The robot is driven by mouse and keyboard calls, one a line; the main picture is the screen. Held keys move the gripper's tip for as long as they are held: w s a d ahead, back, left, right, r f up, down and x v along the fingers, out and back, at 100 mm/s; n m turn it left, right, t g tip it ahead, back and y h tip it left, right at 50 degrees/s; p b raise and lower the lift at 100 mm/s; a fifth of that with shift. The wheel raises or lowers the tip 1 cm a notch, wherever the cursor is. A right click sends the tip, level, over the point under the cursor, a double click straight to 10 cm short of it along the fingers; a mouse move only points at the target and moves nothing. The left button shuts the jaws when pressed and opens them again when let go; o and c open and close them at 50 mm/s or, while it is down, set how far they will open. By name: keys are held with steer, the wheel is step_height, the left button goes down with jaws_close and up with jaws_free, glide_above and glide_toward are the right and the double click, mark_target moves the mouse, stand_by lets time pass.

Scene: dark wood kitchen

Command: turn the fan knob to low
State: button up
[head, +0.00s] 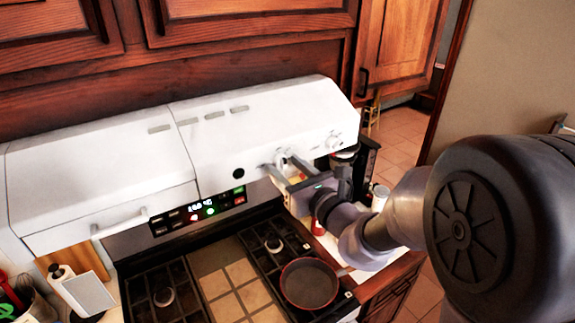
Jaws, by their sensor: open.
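The white range hood (225,125) hangs over the stove. A small pale knob (281,155) on its front face shows near my fingertips. Another pale knob (333,141) sits further right on the same face. No label is legible, so I cannot tell which is the fan knob or how it is set. My gripper (279,165) is open and reaches in from the right, its fingers pointing at the hood's front. The fingers partly overlap the area by the nearer knob; I cannot tell whether they touch it.
Below is the stove (225,285) with a dark red-rimmed pan (309,284) on its right burners. A lit control panel (200,209) is behind it. A hood handle (119,224) is at left. Bottles and a dark appliance crowd the right counter. Wood cabinets (250,22) are above.

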steer(key=shift+c, duration=0.2)
jaws_close()
steer(key=m+p, duration=0.3)
steer(key=m, duration=0.1)
steer(key=shift+r+m, duration=0.15)
steer(key=shift+m, duration=0.25)
steer(key=shift+m+p, duration=1.8)
steer(key=shift+m, duration=0.7)
